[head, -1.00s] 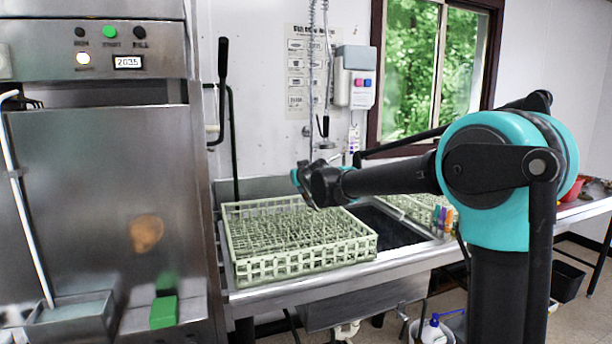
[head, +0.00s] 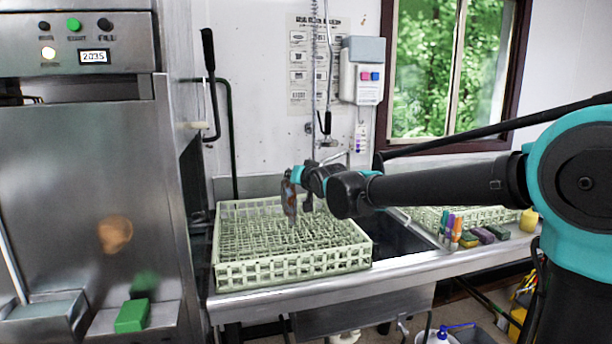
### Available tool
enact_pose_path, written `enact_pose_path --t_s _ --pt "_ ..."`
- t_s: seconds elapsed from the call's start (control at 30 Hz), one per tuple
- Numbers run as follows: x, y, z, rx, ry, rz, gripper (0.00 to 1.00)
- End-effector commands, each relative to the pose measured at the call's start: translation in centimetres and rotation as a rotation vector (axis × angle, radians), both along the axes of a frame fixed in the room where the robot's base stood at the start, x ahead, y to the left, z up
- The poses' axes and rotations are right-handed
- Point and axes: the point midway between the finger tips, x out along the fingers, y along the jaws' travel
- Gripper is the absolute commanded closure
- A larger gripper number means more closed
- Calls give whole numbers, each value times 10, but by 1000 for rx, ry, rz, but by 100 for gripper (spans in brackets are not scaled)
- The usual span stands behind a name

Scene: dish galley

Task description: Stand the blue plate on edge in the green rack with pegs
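The pale green rack with pegs (head: 290,268) sits on the steel counter in the middle of the head view, its rows of upright pegs visible. My gripper (head: 298,208) points down over the rack's back middle part. A narrow greyish shape with brown-orange patches hangs at the gripper's left side; I cannot tell whether it is a finger or a thing held edge-on. The fingers are too small and dark to show whether they are open or shut. I cannot make out the blue plate for certain.
A second pale green rack (head: 480,214) lies to the right, beyond a dark sink (head: 398,240). Markers (head: 455,232) and sponges (head: 483,236) lie before it. A steel dishwasher (head: 75,190) stands left, with a green block (head: 132,316) on its ledge. A tap (head: 328,142) hangs behind.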

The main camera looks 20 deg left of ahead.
Motion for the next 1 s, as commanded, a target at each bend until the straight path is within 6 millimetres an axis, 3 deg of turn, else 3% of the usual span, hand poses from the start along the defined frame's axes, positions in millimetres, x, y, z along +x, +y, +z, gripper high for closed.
enact_pose_path --t_s 0.27,1.0 --pt "0 1 -12 4 3 1 100" --pt "0 1 -79 4 2 1 100"
